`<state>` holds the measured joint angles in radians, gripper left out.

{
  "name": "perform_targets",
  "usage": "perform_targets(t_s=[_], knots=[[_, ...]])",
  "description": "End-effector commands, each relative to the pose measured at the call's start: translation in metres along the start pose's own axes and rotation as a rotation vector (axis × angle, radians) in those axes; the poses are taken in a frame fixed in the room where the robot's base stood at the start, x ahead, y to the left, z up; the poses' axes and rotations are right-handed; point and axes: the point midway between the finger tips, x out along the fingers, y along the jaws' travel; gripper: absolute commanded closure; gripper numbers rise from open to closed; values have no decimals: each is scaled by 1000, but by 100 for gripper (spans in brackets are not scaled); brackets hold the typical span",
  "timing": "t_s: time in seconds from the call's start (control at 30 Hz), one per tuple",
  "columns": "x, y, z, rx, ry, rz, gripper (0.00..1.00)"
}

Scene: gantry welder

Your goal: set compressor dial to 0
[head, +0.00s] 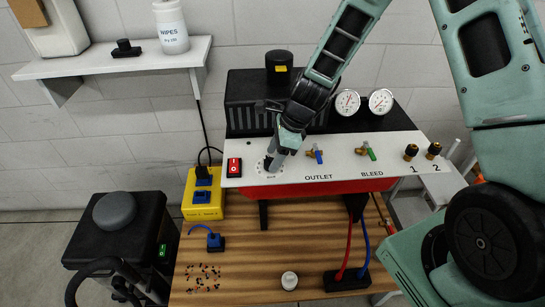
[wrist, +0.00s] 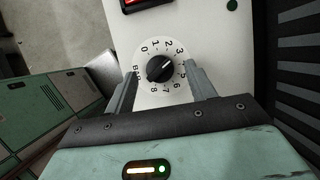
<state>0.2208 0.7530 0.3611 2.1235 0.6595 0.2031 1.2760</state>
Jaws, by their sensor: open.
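The compressor dial (wrist: 160,69) is a black round knob on a white panel, ringed by numbers from 0 at the upper left round to 8, with BAR at the left. Its white mark seems to point to the upper right, towards about 3 or 4. My gripper (wrist: 163,73) is open, with one finger on each side of the knob; I cannot tell whether either touches it. In the head view my gripper (head: 277,158) points down at the panel and hides most of the dial; part of its white number plate (head: 262,166) shows.
A red switch (head: 234,167) is just left of the dial. The OUTLET valve (head: 315,154) and BLEED valve (head: 366,150) are to its right. Two gauges (head: 347,103) stand behind. A yellow socket box (head: 203,200) and wooden table (head: 245,270) lie below the panel.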

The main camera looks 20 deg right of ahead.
Motion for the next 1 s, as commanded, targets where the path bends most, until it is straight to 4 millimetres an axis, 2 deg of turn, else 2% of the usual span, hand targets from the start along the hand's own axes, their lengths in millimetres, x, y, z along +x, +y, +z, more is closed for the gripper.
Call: perform_targets(t_s=[0.17,0.47,0.5,0.63,0.67,1.0], knots=[[13,0,1,-1,-1,1,45],[15,0,1,-1,-1,0,45],[15,0,1,-1,-1,0,50],[15,0,0,-1,-1,0,87],[15,0,0,-1,-1,0,89],[14,0,1,-33,0,13,89]])
